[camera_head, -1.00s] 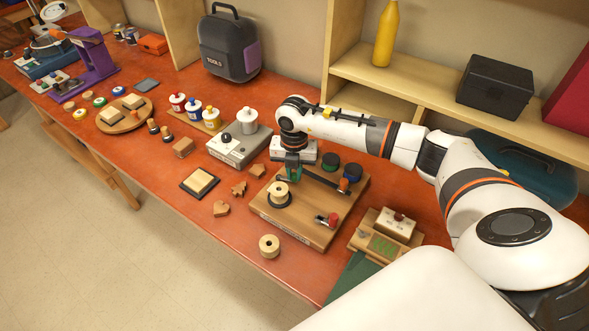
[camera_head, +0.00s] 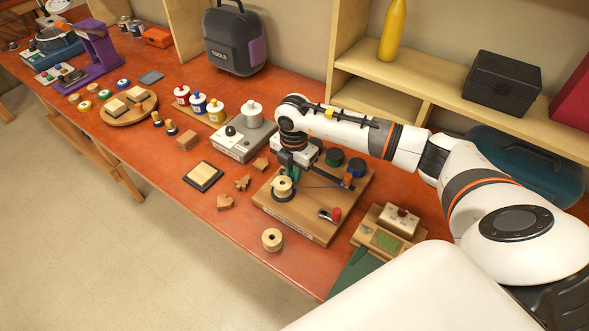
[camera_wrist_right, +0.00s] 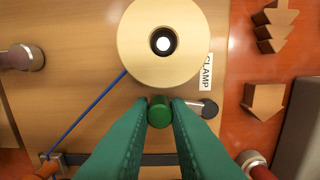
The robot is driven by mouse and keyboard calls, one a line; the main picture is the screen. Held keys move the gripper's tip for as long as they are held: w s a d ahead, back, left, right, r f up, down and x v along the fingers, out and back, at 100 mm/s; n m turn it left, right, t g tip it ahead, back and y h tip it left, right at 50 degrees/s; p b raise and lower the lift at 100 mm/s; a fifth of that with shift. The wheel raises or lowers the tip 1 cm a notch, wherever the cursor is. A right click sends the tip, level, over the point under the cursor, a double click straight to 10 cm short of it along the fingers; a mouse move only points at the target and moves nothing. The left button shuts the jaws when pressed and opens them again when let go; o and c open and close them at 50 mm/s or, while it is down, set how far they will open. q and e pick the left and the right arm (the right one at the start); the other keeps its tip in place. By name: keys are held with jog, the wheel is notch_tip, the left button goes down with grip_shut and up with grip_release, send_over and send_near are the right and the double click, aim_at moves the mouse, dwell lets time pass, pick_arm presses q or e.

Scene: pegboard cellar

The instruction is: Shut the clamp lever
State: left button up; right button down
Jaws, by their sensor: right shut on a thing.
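A wooden board (camera_head: 310,228) on the bench carries a pale spool (camera_head: 283,186) and a small clamp. In the right wrist view the spool (camera_wrist_right: 135,45) is beside a "CLAMP" label (camera_wrist_right: 208,72). My right gripper (camera_wrist_right: 160,118) has its green fingers shut on the clamp lever's round green handle (camera_wrist_right: 160,111), close to the spool. A dark rounded lever part (camera_wrist_right: 208,108) shows right of the fingers. A blue cord (camera_wrist_right: 85,110) runs from the spool to a post. In the head view my right gripper (camera_head: 293,174) partly hides the clamp. My left gripper is not in view.
A red-knobbed lever (camera_head: 336,214) stands at the board's front right. A grey box (camera_head: 243,140) stands behind, and a small wooden stand (camera_head: 385,232) stands to the right.

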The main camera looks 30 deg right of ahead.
aim_at(293, 174)
jog(key=shift+r, duration=0.1)
jog(key=c, duration=1.4)
grip_release()
jog(key=shift+o, duration=0.2)
jog(key=shift+r, duration=0.35)
notch_tip(293, 174, up, 11)
jog(key=b, duration=0.4)
jog(key=shift+r, duration=0.15)
jog(key=shift+a, duration=0.1)
